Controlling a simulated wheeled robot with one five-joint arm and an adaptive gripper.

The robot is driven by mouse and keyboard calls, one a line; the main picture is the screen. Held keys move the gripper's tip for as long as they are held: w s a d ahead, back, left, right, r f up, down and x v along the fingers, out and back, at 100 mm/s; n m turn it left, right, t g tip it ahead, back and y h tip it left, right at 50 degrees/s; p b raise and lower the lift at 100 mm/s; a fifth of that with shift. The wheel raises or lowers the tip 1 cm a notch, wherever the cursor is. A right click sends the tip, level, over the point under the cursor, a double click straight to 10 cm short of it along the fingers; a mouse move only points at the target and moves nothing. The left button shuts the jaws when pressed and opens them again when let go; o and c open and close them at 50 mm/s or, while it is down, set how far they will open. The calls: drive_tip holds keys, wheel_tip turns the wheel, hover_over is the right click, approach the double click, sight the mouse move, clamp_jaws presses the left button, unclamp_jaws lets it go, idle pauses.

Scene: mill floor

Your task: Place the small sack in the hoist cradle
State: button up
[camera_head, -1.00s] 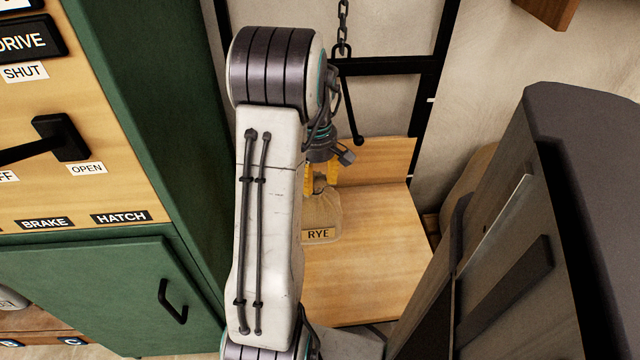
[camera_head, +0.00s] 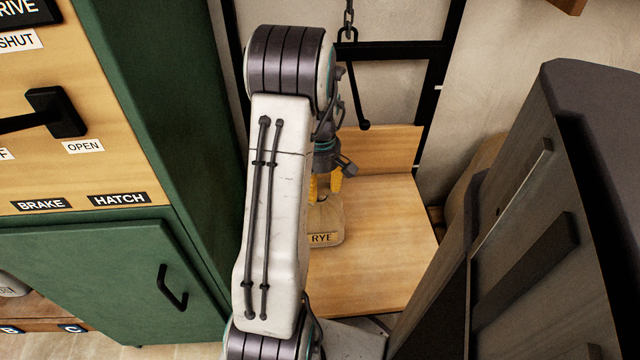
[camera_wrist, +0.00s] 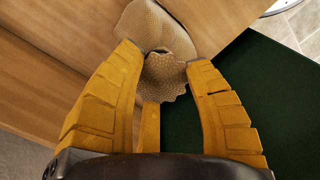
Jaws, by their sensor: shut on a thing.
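The small sack (camera_head: 327,224) is tan, with a label reading RYE. In the head view it hangs upright below my gripper (camera_head: 326,186), partly hidden by my arm. The yellow fingers are shut on its gathered neck. In the wrist view my gripper (camera_wrist: 163,72) has the sack's neck between its fingertips, with the sack's body (camera_wrist: 152,27) beyond. The hoist cradle (camera_head: 385,235) is a pale wooden platform with a low back board, under a chain and hook. The sack appears over the platform's left part; I cannot tell whether it touches the wood.
A green cabinet (camera_head: 130,270) with a wooden control panel (camera_head: 60,160) stands close on the left. A dark grey and wood structure (camera_head: 550,220) stands on the right. The chain (camera_head: 348,18) hangs behind my arm. The platform's right part is bare.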

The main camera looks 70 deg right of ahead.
drive_tip(key=shift+r, duration=0.1)
drive_tip(key=o, duration=1.2)
wheel_tip(320, 180, up, 12)
drive_tip(key=p, duration=0.3)
drive_tip(key=shift+d+p, duration=0.15)
drive_tip(key=shift+p, duration=0.2)
drive_tip(key=shift+s, duration=0.1)
